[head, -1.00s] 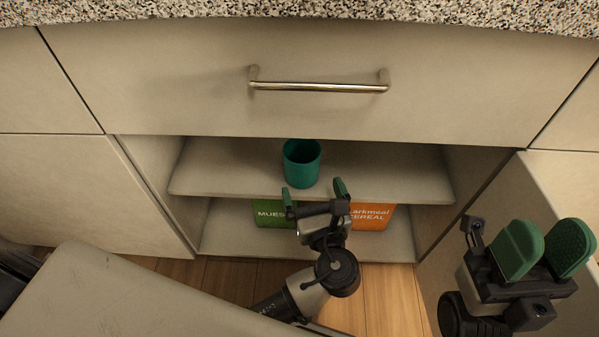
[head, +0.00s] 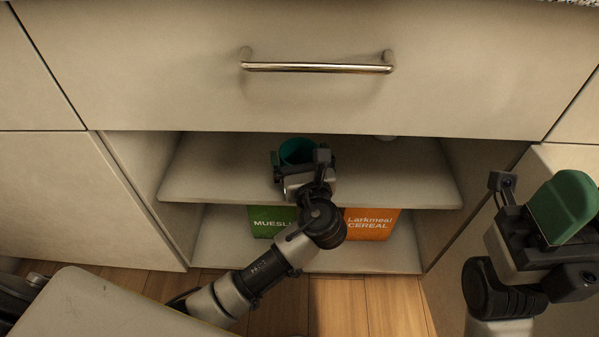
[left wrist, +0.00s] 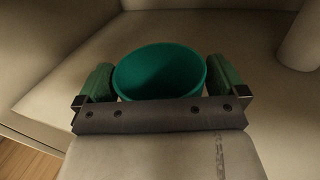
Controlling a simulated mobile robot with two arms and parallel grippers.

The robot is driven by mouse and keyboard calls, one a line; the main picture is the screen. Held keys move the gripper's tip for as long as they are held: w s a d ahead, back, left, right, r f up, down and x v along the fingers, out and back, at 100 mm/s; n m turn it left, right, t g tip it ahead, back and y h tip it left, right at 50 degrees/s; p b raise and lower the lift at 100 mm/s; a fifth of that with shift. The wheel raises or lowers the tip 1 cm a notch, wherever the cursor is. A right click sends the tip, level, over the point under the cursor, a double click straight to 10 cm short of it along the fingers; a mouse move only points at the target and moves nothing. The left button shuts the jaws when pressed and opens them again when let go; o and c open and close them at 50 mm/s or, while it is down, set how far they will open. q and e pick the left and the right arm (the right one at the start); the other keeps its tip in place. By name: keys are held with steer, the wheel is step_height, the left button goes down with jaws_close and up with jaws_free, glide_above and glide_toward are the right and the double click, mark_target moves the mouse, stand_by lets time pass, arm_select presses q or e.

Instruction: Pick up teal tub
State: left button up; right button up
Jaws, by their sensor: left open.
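The teal tub (head: 298,149) stands upright on the upper shelf of the open cabinet, its front largely hidden behind my left gripper (head: 299,162). In the left wrist view the tub (left wrist: 160,72) sits between the two green finger pads of my left gripper (left wrist: 160,84). The gripper is open, with one finger on each side of the tub. A narrow gap shows at the right finger; contact at the left is hard to tell. My right gripper (head: 563,208) is at the right edge of the head view, away from the tub, and its finger gap is not clear.
The shelf (head: 400,180) is mostly clear. A pale rounded object (left wrist: 303,40) stands to the tub's right. Below are a green muesli box (head: 268,222) and an orange cereal box (head: 370,224). A drawer with a metal handle (head: 318,68) overhangs the shelf.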

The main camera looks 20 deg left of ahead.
arm_select(q)
steer(key=c, duration=0.8)
steer(key=shift+o, duration=0.2)
steer(key=shift+r, duration=0.1)
